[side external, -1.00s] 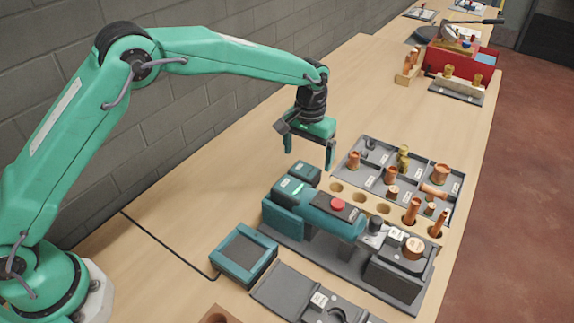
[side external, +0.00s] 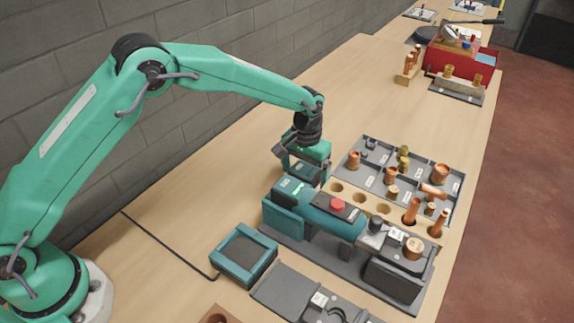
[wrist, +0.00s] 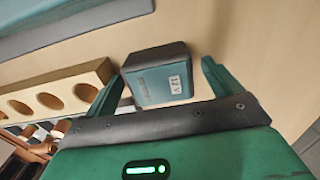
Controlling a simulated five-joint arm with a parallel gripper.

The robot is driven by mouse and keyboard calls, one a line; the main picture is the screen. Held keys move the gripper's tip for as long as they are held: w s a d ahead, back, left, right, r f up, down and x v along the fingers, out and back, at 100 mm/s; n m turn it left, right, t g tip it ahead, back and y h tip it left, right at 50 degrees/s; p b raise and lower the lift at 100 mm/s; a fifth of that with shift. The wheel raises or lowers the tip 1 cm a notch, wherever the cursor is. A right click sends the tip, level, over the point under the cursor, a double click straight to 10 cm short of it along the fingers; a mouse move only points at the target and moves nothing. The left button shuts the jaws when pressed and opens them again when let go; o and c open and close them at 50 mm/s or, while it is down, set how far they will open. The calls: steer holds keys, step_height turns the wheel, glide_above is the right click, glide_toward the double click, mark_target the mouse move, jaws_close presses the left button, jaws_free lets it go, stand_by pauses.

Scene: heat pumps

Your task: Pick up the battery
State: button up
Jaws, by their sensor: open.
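The battery (wrist: 160,74) is a small dark grey and teal block with a white "12 V" label in the wrist view. My gripper (wrist: 162,76) is open, with one green finger on each side of the battery's near end. A gap shows between the battery and the right finger; the left finger is very close to it, and I cannot tell if it touches. In the side view my gripper (side external: 303,167) is low over the battery (side external: 304,171), which stands behind the teal press tool and is partly hidden by the fingers.
The teal press tool (side external: 320,212) with a red button lies close in front of my gripper. A wooden strip with holes (wrist: 60,90) is just left of the battery in the wrist view. A grey tray of copper fittings (side external: 455,180) stands to the right. Bare table lies behind.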

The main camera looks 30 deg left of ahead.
mark_target(305, 169)
stand_by(0.4)
steer(key=c, duration=1.3)
steer(key=shift+r, duration=0.2)
steer(key=shift+r, duration=4.85)
